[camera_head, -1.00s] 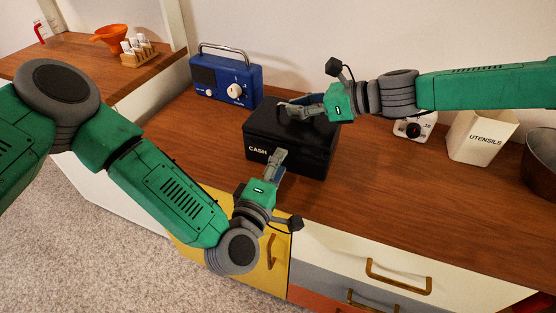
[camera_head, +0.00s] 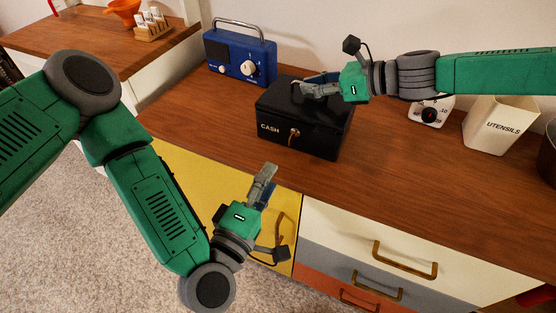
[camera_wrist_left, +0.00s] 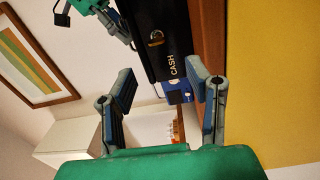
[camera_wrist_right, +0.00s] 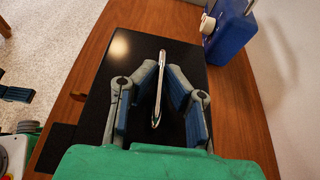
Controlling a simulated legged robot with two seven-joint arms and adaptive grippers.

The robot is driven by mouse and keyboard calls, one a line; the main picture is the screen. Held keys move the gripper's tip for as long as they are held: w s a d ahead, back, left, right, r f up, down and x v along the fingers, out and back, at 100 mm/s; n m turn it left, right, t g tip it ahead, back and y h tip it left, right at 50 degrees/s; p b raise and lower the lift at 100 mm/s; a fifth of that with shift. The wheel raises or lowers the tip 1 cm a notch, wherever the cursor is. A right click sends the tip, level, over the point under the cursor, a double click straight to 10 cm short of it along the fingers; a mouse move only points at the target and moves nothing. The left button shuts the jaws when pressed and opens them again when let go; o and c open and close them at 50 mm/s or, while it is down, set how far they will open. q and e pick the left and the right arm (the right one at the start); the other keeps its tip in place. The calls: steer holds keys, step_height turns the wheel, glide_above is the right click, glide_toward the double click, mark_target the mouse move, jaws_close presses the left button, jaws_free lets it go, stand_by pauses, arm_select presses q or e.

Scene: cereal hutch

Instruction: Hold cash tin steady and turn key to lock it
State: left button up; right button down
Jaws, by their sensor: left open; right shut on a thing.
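The black cash tin (camera_head: 318,140), lettered CASH, stands upright on the wooden counter. A brass-coloured key (camera_head: 293,134) sits in the lock on its front face; it also shows in the left wrist view (camera_wrist_left: 156,39). My right gripper (camera_head: 304,90) is over the lid, shut on the lid's metal handle (camera_wrist_right: 160,80). My left gripper (camera_head: 268,172) is open and empty, in front of the counter edge and apart from the tin and key. In the left wrist view my left gripper (camera_wrist_left: 163,90) has its fingers spread, with the tin beyond them.
A blue radio (camera_head: 240,55) stands behind the tin at left. A white camera-like object (camera_head: 430,112) and a white utensils holder (camera_head: 497,125) stand at right, with a dark pot (camera_head: 548,155) beyond. Drawers with handles (camera_head: 405,260) lie below the counter edge.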

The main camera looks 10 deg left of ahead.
steer(key=c, duration=1.6)
jaws_free()
arm_select(q)
steer(key=shift+s+a, duration=0.15)
steer(key=shift+s, duration=0.35)
arm_select(e)
steer(key=shift+d, duration=0.1)
steer(key=v, duration=1.2)
steer(key=shift+w+f, duration=0.1)
steer(key=shift+f, duration=0.05)
